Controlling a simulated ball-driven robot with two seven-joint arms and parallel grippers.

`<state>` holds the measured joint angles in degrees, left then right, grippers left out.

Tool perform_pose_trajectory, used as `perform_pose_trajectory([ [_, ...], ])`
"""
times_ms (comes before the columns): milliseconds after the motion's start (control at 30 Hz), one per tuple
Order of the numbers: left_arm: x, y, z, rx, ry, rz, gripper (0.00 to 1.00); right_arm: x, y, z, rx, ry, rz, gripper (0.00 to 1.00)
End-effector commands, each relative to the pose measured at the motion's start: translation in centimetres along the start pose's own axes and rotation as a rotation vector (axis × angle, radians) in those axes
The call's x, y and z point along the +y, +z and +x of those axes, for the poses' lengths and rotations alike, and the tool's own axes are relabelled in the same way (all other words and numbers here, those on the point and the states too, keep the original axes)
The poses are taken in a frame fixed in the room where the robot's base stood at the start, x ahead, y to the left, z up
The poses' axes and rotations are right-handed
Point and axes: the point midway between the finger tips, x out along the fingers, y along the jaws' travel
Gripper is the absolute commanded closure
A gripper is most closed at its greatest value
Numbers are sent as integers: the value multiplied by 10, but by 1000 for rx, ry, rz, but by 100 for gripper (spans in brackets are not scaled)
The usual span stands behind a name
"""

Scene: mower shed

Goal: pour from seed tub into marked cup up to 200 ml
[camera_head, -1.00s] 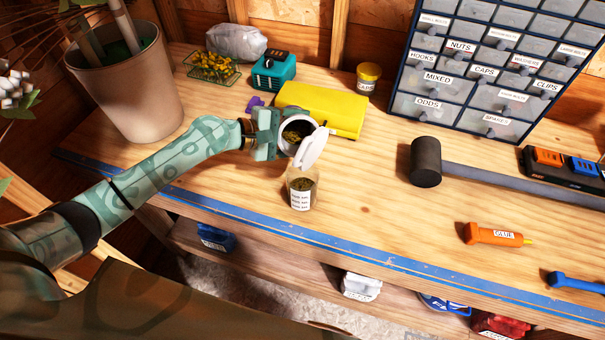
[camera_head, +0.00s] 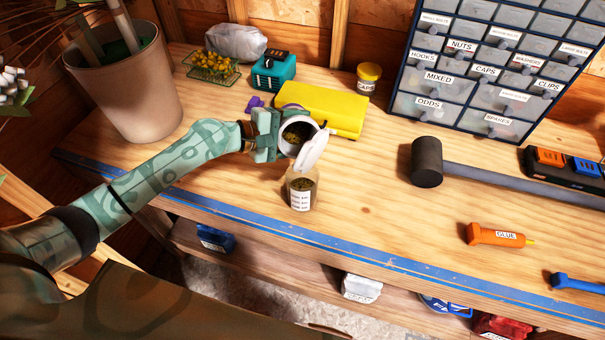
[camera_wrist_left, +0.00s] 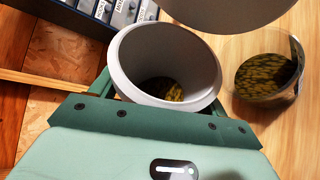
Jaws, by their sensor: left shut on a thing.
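The seed tub (camera_head: 300,143) is white with its lid flipped open and some dark yellowish seed inside. My left gripper (camera_head: 268,134) is shut on the tub and holds it tilted above and just behind the marked cup. The marked cup (camera_head: 301,190) is clear with a printed white label and stands upright near the bench's front edge, partly filled with seed. The exact level against its marks is too small to read. In the left wrist view the tub (camera_wrist_left: 165,60) shows seed low inside, and the cup (camera_wrist_left: 268,75) shows seed to its right. My right gripper is not visible.
A yellow case (camera_head: 335,110) lies right behind the tub. A teal box (camera_head: 273,70), a yellow-lidded jar (camera_head: 368,77) and a drawer cabinet (camera_head: 470,75) stand at the back. A mallet (camera_head: 427,162) and glue tube (camera_head: 492,235) lie right. The wood right of the cup is clear.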

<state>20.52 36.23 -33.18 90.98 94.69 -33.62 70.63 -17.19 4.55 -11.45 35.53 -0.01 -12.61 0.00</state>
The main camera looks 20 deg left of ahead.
Motion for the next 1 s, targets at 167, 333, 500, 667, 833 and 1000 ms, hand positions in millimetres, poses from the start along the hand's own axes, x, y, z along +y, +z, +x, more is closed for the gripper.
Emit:
perform_pose_trajectory([
  [167, 1, 0, 0, 3, 6, 11, 75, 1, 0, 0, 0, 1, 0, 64],
  [333, 2, 1, -1, 5, 10, 21, 75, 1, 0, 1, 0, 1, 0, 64],
  [500, 2, 1, -1, 7, 13, 29, 75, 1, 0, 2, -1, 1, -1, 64],
  [667, 2, 2, -1, 9, 17, 37, 75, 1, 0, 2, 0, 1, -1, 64],
  [833, 3, 2, -2, 11, 21, 47, 75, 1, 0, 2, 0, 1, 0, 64],
  [1000, 3, 2, -2, 13, 25, 56, 75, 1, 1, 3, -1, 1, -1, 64],
])
